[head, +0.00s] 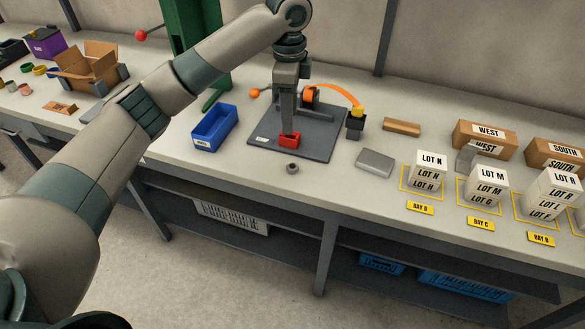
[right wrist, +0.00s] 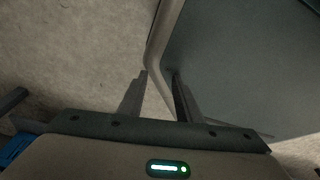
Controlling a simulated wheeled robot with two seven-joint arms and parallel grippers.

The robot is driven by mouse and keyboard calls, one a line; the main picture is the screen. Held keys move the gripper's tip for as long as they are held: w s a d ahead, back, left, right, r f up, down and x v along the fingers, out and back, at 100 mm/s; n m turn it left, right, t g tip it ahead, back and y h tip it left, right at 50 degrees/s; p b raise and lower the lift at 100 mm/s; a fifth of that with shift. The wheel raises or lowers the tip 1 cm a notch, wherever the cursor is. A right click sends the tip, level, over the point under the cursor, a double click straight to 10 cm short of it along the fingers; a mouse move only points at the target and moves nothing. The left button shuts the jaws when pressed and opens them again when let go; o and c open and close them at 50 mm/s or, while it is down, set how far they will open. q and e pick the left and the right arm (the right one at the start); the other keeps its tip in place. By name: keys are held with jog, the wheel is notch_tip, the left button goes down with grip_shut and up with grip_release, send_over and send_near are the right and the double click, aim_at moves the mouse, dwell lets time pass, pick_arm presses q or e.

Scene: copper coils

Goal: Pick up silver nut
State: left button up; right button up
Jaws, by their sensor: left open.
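A small grey nut (head: 292,167) lies on the bench top just off the front edge of a dark grey mat (head: 265,143). My left gripper (head: 288,128) points down over the mat, a little behind the nut, by a small red box (head: 290,139). I cannot tell whether it touches the red box. Its jaws are open, and the nut is not between them. My right gripper (right wrist: 159,76) shows in the right wrist view with its fingers apart and nothing between them, over floor and a dark panel.
A blue bin (head: 214,128) stands left of the mat. An orange curved part (head: 340,93) and a dark post are at the mat's right. A grey block (head: 375,162) and stacked white LOT boxes (head: 430,168) stand further right. Bench around the nut is clear.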

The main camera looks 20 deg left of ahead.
pick_arm(q)
jog(key=shift+f, duration=0.1)
jog(key=p, duration=0.3)
send_over(292, 166)
jog(key=f, duration=0.7)
jog(key=s+f, duration=0.1)
jog(key=f, duration=0.2)
jog(key=shift+a+f, duration=0.1)
jog(key=shift+f, duration=0.25)
jog(key=shift+w+f, duration=0.1)
jog(key=shift+f, duration=0.6)
pick_arm(e)
jog(key=shift+g, duration=0.6)
jog(key=shift+s+d+r, duration=0.3)
jog(key=shift+s, duration=0.4)
jog(key=shift+s+d+r, duration=0.25)
jog(key=shift+s, duration=0.4)
jog(key=shift+s+d+r, duration=0.3)
jog(key=shift+s, duration=0.4)
jog(key=shift+r, duration=0.1)
pick_arm(q)
jog(key=shift+f, duration=0.3)
jog(key=f, duration=0.1)
jog(key=f+p, duration=0.2)
jog(key=f, duration=0.1)
jog(key=shift+w, duration=0.35)
jog(key=shift+f, duration=0.3)
pick_arm(e)
notch_tip(292, 166, up, 2)
jog(key=shift+s, duration=0.15)
